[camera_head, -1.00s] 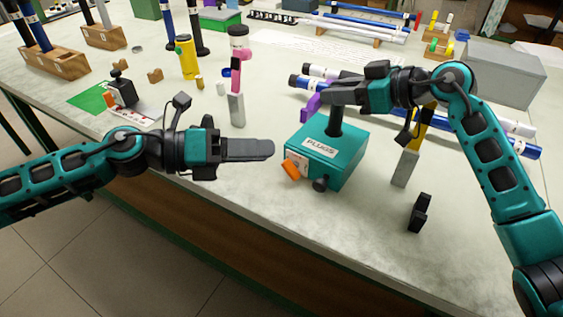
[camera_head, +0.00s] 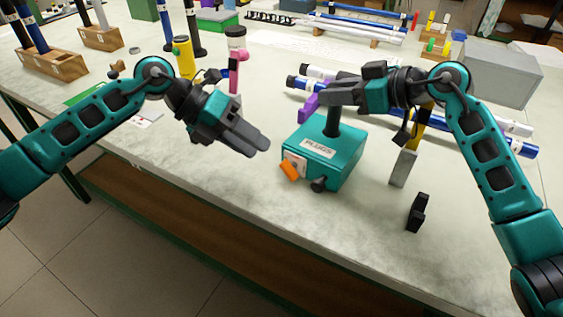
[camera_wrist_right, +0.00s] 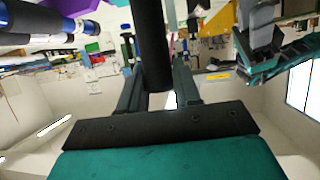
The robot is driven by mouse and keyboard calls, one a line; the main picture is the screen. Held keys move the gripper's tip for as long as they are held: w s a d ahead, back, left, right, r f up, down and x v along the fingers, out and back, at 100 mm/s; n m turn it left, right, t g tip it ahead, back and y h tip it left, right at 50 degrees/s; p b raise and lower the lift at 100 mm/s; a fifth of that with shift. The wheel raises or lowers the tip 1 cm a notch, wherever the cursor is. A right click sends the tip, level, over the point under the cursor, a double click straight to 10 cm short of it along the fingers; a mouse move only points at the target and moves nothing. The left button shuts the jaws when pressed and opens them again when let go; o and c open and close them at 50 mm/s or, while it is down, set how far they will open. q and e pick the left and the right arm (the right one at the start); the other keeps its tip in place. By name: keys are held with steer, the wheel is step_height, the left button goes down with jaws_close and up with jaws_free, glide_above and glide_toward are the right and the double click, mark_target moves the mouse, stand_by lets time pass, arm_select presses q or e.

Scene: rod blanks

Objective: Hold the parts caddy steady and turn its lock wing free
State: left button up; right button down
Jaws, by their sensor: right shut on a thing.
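The parts caddy (camera_head: 335,168) is a teal box labelled PLUGS, upright on the table, with a black post (camera_head: 333,120) on top. Its orange lock wing (camera_head: 288,172) sits tilted on the left front face by a pale plate. A black knob (camera_head: 319,184) is at its lower front corner. My right gripper (camera_head: 332,95) is shut on the post; the post (camera_wrist_right: 150,45) also stands between its fingers in the right wrist view. My left gripper (camera_head: 260,148) is apart from the caddy, up and left of the wing, empty, its fingers slightly apart, angled down toward the caddy.
A grey block (camera_head: 403,167) and a small black part (camera_head: 416,212) stand right of the caddy. A pink part (camera_head: 236,60) is behind my left gripper. The table front is clear.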

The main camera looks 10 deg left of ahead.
mark_target(281, 163)
arm_select(q)
steer(key=x, duration=0.8)
steer(key=shift+c, duration=0.2)
jaws_close()
